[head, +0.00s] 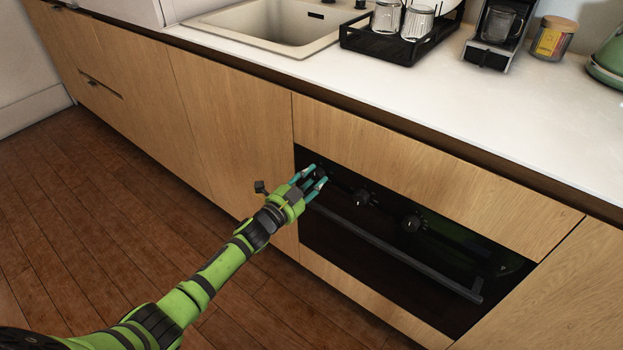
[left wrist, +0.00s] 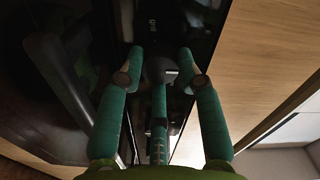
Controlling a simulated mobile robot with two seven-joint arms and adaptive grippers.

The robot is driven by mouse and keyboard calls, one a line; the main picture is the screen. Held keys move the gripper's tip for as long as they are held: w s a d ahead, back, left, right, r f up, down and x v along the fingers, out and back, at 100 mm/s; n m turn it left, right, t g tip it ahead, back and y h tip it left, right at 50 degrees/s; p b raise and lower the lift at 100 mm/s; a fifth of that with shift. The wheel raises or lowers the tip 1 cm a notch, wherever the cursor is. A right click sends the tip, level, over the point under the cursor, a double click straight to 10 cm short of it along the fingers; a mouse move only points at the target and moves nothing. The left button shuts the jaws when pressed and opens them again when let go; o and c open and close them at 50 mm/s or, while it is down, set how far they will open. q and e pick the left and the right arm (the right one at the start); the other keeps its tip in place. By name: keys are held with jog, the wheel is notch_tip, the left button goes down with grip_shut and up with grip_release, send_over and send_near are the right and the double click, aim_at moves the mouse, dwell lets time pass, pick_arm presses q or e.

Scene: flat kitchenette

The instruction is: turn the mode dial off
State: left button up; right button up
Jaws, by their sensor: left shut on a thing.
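A black built-in oven (head: 375,258) sits in the wooden cabinet front, with a row of dark dials along its top. My left gripper (head: 316,176) reaches from the lower left to the leftmost dial (left wrist: 158,68). In the left wrist view my left gripper (left wrist: 161,60) has its teal fingers around this dial, shut on it. The fingers hide part of the dial, and I cannot read its setting. A middle dial (head: 361,197) and a right dial (head: 411,222) stand free to the right. My right gripper is not in view.
The oven handle bar (head: 395,253) runs just below the dials. The pale worktop (head: 430,110) overhangs above, with a sink (head: 265,25), a black rack (head: 400,47) and a coffee machine (head: 497,35). The wooden floor (head: 110,215) to the left is clear.

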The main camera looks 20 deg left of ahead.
pick_arm(q)
jog(key=shift+s+d+f, duration=0.1)
jog(key=shift+s+d, duration=0.05)
jog(key=shift+d, duration=0.1)
jog(key=o, duration=1.1)
jog(key=shift+o, duration=0.2)
jog(key=shift+a, duration=0.15)
jog(key=shift+s+a, duration=0.1)
jog(key=shift+s, duration=0.05)
jog(key=v, duration=1.1)
jog(key=shift+s, duration=0.3)
